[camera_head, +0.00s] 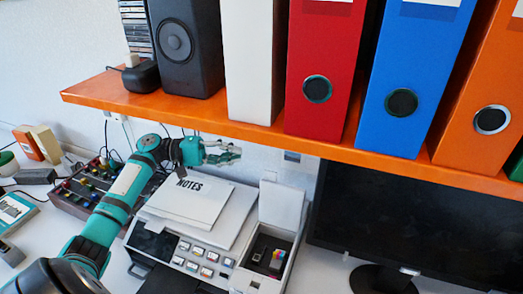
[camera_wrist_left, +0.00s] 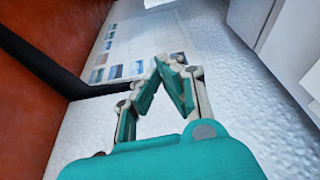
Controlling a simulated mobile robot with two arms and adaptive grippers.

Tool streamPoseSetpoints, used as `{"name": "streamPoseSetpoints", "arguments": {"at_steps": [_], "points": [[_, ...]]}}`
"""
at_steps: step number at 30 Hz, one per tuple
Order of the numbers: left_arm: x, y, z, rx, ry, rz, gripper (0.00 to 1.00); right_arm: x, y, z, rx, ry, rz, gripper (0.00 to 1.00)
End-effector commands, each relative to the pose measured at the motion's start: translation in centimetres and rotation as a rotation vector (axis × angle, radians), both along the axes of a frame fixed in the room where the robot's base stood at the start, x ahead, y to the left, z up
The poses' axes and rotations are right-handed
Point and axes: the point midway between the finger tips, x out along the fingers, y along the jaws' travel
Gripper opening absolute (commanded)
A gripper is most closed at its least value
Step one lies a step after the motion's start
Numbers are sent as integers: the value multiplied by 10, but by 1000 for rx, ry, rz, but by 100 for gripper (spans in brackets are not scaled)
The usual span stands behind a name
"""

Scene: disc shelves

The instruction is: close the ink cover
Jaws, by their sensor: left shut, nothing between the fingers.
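The white ink cover (camera_head: 281,205) stands raised, upright at the back of the ink compartment on the printer's right side. The compartment (camera_head: 270,252) is open, and dark and coloured cartridges show inside it. The printer (camera_head: 150,262) sits on the desk below the shelf. My left gripper (camera_head: 232,153) is shut and empty, above the back of the printer, to the left of the cover and apart from it. In the left wrist view its teal fingers (camera_wrist_left: 166,62) meet at the tips. My right gripper is not in view.
An orange shelf (camera_head: 190,112) with binders and a speaker (camera_head: 180,45) hangs close above my left gripper. A notes pad (camera_head: 188,200) lies on the printer. A dark monitor (camera_head: 420,225) stands to the right. A mixer (camera_head: 100,185) is at the left.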

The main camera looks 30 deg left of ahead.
Motion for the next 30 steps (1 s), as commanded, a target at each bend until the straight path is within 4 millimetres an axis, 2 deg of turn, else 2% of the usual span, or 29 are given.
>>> {"name": "streamPoseSetpoints", "arguments": {"at_steps": [6, 16, 18, 22, 30], "points": [[19, -30, 3, -3, 0, -3, 0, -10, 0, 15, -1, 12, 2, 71], [53, -84, 1, -2, 0, -2, 0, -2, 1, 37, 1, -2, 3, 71], [39, -83, 0, 1, 4, 1, 0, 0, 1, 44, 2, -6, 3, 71], [24, -87, 1, 1, 3, -1, 0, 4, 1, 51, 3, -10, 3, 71], [13, -89, 1, 0, 1, 1, 0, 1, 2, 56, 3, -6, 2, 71]]}}
